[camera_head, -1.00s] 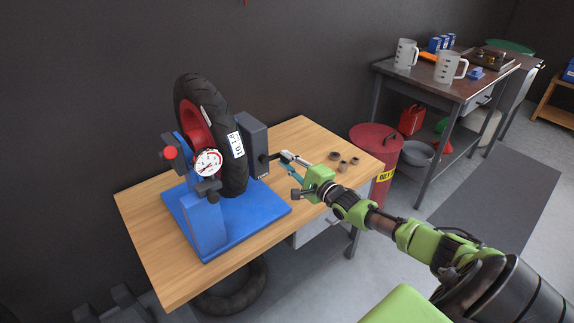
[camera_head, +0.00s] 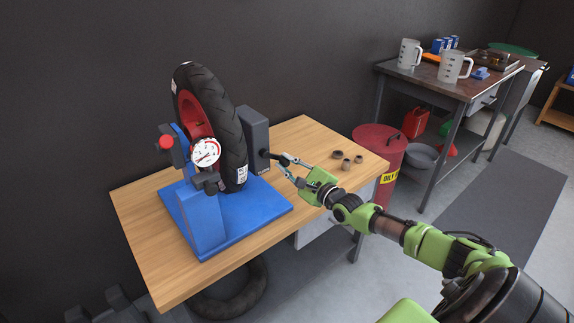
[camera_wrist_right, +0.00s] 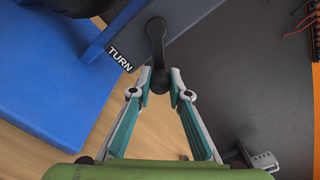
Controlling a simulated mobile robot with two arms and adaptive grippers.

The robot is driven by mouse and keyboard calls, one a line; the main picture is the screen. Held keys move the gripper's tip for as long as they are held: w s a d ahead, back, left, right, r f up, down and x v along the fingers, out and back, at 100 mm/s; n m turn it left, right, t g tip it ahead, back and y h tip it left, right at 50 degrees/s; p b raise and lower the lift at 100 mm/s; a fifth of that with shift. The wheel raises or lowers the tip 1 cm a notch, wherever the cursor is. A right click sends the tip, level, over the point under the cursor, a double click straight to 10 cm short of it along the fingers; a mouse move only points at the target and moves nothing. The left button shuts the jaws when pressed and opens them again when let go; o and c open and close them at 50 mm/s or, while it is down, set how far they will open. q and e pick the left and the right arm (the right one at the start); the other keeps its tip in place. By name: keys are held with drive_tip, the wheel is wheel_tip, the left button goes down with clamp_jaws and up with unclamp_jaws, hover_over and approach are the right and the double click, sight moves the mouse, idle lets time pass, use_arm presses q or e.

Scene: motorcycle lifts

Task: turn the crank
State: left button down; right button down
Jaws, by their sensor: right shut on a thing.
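The crank (camera_wrist_right: 156,45) is a dark arm with a round knob on the side of the wheel stand's dark grey box (camera_head: 254,135). A "TURN" label (camera_wrist_right: 119,56) sits beside it in the right wrist view. My right gripper (camera_head: 281,164) is shut on the crank's knob; in the right wrist view its two fingertips (camera_wrist_right: 159,82) flank the knob. The tire (camera_head: 215,125) with a red rim stands upright on the blue stand (camera_head: 203,222), with a white dial gauge (camera_head: 206,152) in front. My left gripper is not in view.
The stand rests on a wooden table (camera_head: 150,255). A red oily-waste bin (camera_head: 378,150) stands at the table's right end. Another tire (camera_head: 235,298) lies under the table.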

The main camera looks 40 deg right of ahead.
drive_tip(key=c, duration=1.9)
unclamp_jaws()
drive_tip(key=shift+s, duration=0.1)
drive_tip(key=shift+s+f, duration=0.1)
drive_tip(key=shift+s, duration=0.5)
drive_tip(key=s, duration=1)
drive_tip(key=shift+s+d+r, duration=0.2)
drive_tip(key=shift+s+d, duration=0.05)
drive_tip(key=shift+s, duration=0.05)
